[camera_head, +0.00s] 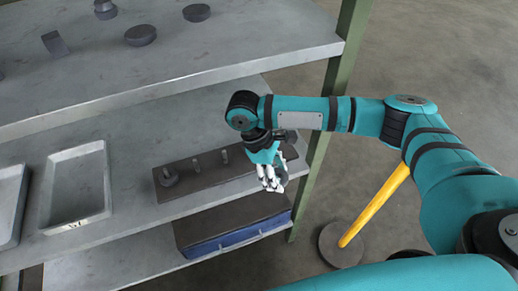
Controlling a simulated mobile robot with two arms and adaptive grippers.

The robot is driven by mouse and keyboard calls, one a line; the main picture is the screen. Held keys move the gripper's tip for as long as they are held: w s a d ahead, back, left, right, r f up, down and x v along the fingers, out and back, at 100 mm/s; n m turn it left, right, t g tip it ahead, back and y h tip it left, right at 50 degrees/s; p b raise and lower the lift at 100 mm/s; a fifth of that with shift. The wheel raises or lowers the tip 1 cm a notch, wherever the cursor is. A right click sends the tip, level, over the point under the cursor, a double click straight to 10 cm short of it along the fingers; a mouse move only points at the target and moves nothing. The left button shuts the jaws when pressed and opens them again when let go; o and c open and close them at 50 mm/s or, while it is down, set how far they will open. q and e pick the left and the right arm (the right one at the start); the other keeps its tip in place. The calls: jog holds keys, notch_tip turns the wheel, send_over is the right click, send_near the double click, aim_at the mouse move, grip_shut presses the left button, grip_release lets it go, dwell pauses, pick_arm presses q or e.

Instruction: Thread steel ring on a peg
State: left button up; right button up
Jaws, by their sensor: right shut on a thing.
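A dark rectangular peg board (205,182) lies on the middle shelf with upright grey pegs. The left peg (169,175) has a wider dark ring-like piece around its foot. The middle peg (196,165) and the right peg (224,156) look bare. My right gripper (272,183) points down at the right end of the board, near the shelf's front edge. It is shut on a small dark grey piece (282,184), apparently the steel ring, mostly hidden by the fingers. I cannot tell its height above the board. My left gripper is not in view.
Two grey trays stand at left, one whole (75,222) and one cut off (10,205). Above, the upper shelf (240,40) holds several dark metal pieces. A green post (335,95) stands close to my right arm. A blue-edged box (235,236) lies below; a yellow pole (375,203) stands right.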

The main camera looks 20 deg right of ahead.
pick_arm(q)
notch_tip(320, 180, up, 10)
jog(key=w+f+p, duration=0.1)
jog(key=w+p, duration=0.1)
jog(key=p, duration=0.6)
pick_arm(e)
jog(key=shift+w+a+f+n+t+h+b, duration=0.1)
jog(key=shift+w+a+n+t+b, duration=0.5)
jog(key=shift+w+n+b, duration=1.85)
jog(key=shift+w+d+f+n+t+h+b, duration=0.15)
jog(key=shift+w+n+t+b, duration=0.9)
jog(key=shift+w+n+b, duration=1.35)
jog(key=shift+w+a+f+n+t+h+b, duration=0.1)
jog(key=shift+w+a+n+t+b, duration=0.3)
jog(key=shift+w+n+t+b, duration=1.85)
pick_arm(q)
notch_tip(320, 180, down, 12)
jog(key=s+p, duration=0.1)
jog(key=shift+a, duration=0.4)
pick_arm(e)
jog(key=shift+w+f+m+g, duration=0.5)
jog(key=shift+w+f+g, duration=0.45)
jog(key=shift+f+g, duration=0.35)
jog(key=o, duration=1.6)
jog(key=shift+c, duration=0.2)
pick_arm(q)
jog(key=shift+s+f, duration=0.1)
